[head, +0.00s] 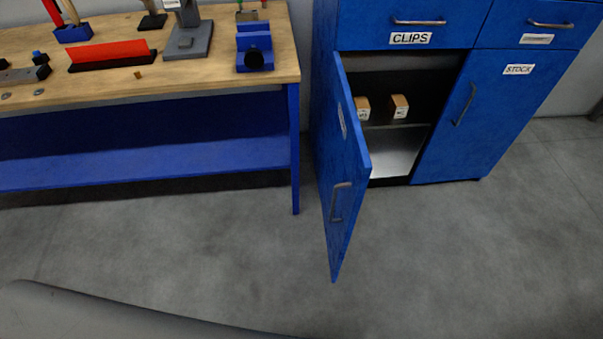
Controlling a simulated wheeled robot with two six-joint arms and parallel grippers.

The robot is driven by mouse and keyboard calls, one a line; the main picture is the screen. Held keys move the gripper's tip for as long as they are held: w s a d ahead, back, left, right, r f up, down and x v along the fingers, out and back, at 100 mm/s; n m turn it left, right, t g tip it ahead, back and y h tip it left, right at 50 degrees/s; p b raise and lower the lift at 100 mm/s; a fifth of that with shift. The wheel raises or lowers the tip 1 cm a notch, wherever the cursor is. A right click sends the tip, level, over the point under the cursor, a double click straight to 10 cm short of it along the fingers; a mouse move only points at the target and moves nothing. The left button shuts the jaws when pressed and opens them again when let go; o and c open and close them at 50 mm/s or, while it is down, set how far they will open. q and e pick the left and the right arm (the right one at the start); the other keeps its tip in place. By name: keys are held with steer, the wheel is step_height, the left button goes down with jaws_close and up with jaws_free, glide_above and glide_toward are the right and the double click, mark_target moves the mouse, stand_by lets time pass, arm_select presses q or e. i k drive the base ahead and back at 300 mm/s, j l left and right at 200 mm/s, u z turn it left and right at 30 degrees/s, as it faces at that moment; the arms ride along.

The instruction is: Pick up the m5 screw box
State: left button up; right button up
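Two small brown boxes with white labels stand on the shelf inside the open blue cabinet (411,139). The left box (362,105) is partly hidden behind the open door's edge. The right box (399,106) is in clearer view. The label print is too small to tell which one is the m5 screw box. Neither of my grippers is in view.
The cabinet's left door (345,190) stands open toward me; the STOCK door (497,110) is shut. The CLIPS drawer (395,25) above is shut. A workbench (200,80) with tools stands at left. The grey floor (470,250) in front is clear.

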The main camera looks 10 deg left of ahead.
mark_target(363, 107)
steer(key=i+j+u, duration=1)
steer(key=i+j, duration=0.15)
steer(key=i, duration=0.15)
steer(key=k+l+z, duration=0.15)
steer(key=z, duration=0.25)
steer(key=k+l+z, duration=0.1)
steer(key=l+z, duration=0.25)
steer(key=k+l+z, duration=0.1)
steer(key=l+z, duration=0.65)
